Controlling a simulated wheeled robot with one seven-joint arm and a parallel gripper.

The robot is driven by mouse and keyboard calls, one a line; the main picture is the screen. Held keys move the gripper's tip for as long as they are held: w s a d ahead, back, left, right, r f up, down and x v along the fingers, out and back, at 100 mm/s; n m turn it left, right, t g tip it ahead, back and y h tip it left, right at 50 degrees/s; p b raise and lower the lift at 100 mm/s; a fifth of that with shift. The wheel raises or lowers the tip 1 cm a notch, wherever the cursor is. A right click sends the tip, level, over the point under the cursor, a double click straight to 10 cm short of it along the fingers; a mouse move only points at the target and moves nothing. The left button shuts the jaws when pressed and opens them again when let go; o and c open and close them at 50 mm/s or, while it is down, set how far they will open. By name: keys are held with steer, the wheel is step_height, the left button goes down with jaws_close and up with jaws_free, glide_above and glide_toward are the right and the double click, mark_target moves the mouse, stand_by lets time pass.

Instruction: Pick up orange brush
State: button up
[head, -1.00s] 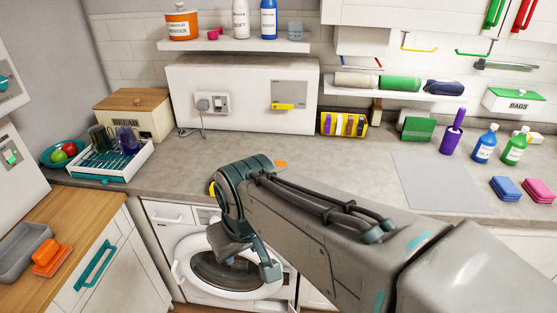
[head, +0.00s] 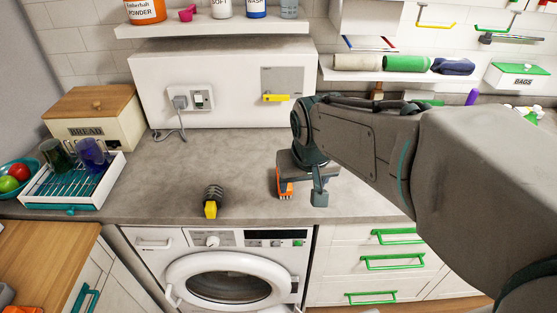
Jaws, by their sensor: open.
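The orange brush (head: 285,190) lies on the grey countertop (head: 240,172), right of the middle of the view. My gripper (head: 301,182) is open, with one finger pointing down just right of the brush. The other finger is mostly hidden, and I cannot tell whether either finger touches the brush. Nothing shows held in the jaws.
A dark brush with a yellow end (head: 211,202) lies left on the counter. A dish rack (head: 75,185) with cups and a bread box (head: 100,118) stand at far left. A white boxed panel (head: 225,85) backs the counter. A washing machine (head: 218,275) sits below.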

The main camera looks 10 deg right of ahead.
steer(key=shift+m+t, duration=0.3)
steer(key=shift+m, duration=0.2)
steer(key=w+f, duration=0.3)
steer(key=w, duration=0.2)
steer(key=w+f, duration=0.4)
steer(key=w, duration=0.1)
steer(key=w+f, duration=0.4)
steer(key=w, duration=0.2)
steer(key=shift+w+a+f+b, duration=0.1)
steer(key=shift+b, duration=0.3)
steer(key=shift+p+x, duration=0.65)
steer(key=shift+x, duration=2.35)
steer(key=shift+f+b, duration=0.25)
steer(key=shift+b, duration=0.2)
steer(key=c, duration=1.1)
